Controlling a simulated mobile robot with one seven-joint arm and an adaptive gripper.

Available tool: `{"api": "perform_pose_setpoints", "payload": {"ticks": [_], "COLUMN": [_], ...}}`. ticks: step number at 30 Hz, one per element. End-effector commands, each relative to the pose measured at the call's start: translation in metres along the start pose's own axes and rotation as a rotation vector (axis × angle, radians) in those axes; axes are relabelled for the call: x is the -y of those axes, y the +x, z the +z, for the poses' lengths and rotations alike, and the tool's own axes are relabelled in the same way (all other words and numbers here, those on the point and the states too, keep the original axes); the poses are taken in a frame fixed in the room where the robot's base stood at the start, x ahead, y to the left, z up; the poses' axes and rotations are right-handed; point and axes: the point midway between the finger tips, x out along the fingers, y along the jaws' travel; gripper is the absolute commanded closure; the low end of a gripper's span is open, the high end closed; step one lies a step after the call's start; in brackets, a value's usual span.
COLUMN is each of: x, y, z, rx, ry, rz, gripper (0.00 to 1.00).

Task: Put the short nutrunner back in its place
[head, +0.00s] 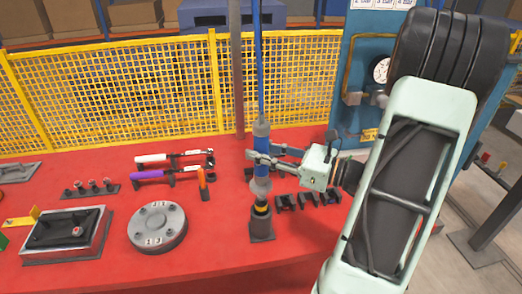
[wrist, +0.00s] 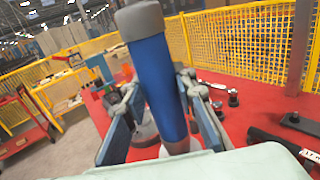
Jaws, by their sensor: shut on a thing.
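The nutrunner (head: 261,142), a blue cylinder with a grey top cap, stands upright in my gripper (head: 261,162). My gripper reaches in from the right and is shut on it. In the wrist view the blue body (wrist: 163,88) rises between my fingers (wrist: 155,110). Its paler lower end is directly above a dark upright holder (head: 261,224) on the red table. I cannot tell whether its tip is inside the holder or just over it.
The red table (head: 100,255) also carries a round grey flange (head: 157,228), a purple-handled tool (head: 150,175), a white-handled tool (head: 155,157), and an orange-handled tool (head: 203,184). Black cradles (head: 308,200) stand right of the holder. A yellow mesh fence (head: 120,95) runs behind.

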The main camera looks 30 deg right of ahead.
Motion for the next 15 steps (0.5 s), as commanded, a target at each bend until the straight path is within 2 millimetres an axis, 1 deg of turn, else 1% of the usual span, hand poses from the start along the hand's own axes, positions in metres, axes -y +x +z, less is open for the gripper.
{"api": "perform_pose_setpoints", "payload": {"ticks": [15], "x": [0.0001], "y": [0.0003], "z": [-0.0085], "rx": [0.003], "ry": [-0.001], "rz": [0.001], "gripper": [1.0]}}
